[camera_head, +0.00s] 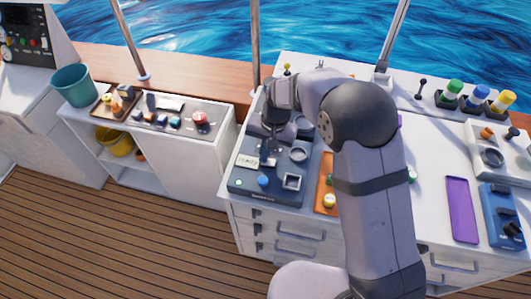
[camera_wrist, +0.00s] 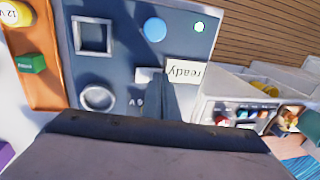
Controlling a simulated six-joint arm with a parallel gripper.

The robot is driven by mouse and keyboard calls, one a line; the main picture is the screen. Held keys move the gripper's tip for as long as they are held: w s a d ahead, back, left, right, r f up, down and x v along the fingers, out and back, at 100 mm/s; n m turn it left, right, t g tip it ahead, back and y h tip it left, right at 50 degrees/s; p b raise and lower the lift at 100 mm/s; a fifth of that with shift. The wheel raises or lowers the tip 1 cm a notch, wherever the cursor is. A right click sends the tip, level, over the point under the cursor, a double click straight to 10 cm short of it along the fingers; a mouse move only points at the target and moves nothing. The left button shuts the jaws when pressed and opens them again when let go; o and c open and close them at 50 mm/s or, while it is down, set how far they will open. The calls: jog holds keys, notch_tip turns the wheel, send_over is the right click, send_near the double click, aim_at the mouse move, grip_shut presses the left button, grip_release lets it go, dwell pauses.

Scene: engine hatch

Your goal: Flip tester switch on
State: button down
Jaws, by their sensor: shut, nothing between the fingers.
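The tester (camera_head: 262,188) is a dark blue panel on the white counter, with a blue button, a square socket, round rings and a "ready" label (camera_head: 247,160). In the wrist view the panel (camera_wrist: 120,50) fills the upper middle, and its small green light (camera_wrist: 199,27) looks lit. My gripper (camera_head: 268,158) is shut and empty, pointing down over the panel beside the label. In the wrist view its tip (camera_wrist: 163,82) is next to a small pale piece (camera_wrist: 147,75), perhaps the switch. The fingers partly hide that spot, so I cannot tell the switch's position or whether they touch.
Further right are a purple tray (camera_head: 461,209) and a blue box (camera_head: 502,215). A lower shelf with a red knob (camera_head: 200,118) is on the left. My arm hides part of the counter.

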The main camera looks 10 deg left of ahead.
jog(key=shift+d, duration=0.35)
jog(key=shift+d, duration=0.55)
jog(key=shift+a, duration=0.1)
jog(key=shift+r, duration=0.1)
jog(key=shift+r, duration=0.1)
jog(key=shift+r+p, duration=0.45)
jog(key=shift+p, duration=0.2)
notch_tip(320, 180, up, 13)
jog(key=d+b, duration=0.1)
jog(key=d, duration=0.1)
jog(key=shift+f, duration=0.15)
jog(key=shift+f+b, duration=0.1)
jog(key=shift+b, duration=0.2)
